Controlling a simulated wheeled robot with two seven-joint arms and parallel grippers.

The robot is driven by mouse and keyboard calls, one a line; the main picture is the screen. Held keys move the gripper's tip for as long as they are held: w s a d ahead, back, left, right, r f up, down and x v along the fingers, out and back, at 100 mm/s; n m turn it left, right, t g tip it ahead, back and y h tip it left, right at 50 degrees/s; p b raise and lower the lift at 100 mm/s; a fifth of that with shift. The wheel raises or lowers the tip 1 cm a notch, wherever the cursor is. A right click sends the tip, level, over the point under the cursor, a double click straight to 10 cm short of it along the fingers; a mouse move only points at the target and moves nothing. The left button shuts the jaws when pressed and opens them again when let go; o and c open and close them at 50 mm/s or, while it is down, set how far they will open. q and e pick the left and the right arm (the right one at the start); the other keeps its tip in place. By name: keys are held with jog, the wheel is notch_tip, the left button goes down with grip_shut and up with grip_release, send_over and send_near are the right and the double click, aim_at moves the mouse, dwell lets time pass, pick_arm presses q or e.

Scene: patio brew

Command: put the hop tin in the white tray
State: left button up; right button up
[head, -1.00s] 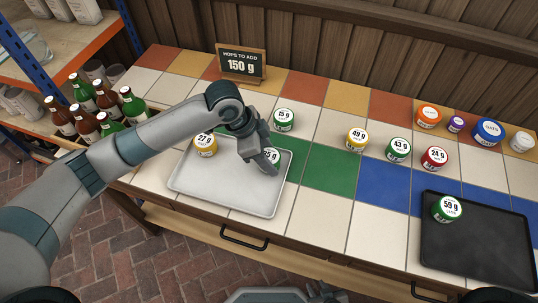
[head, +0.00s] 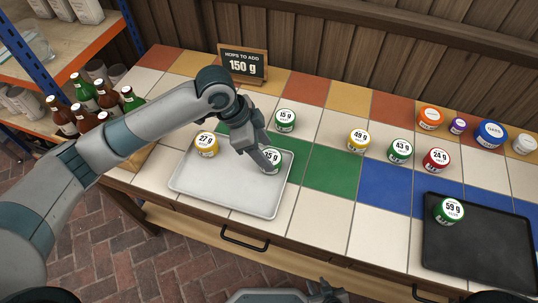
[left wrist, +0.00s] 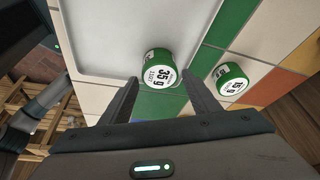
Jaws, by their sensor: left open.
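The white tray (head: 215,195) lies on the tiled counter. Inside it, a yellow 27 g hop tin (head: 206,145) stands near the far left corner. A green 35 g tin (head: 270,161) stands near the far right corner. My left gripper (head: 268,150) is just above the green 35 g tin and partly covers it. In the left wrist view, its fingers (left wrist: 160,84) are spread, with nothing between them, and the 35 g tin (left wrist: 158,72) sits past the tips. My right gripper (head: 325,291) shows partly at the bottom edge; its jaws are unclear.
A green 15 g tin (head: 285,120) stands behind the tray. Yellow 49 g (head: 357,138), green 43 g (head: 400,151) and red 24 g (head: 436,159) tins stand to the right. A black tray (head: 480,255) holds a green 59 g tin (head: 448,211). Bottles (head: 85,95) stand at left.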

pick_arm(q)
jog(key=v, duration=0.8)
pick_arm(e)
jog(key=shift+w+a+r+t, duration=0.3)
jog(key=shift+w+a+r, duration=0.2)
jog(key=shift+w+a, duration=0.3)
jog(key=shift+d, duration=0.35)
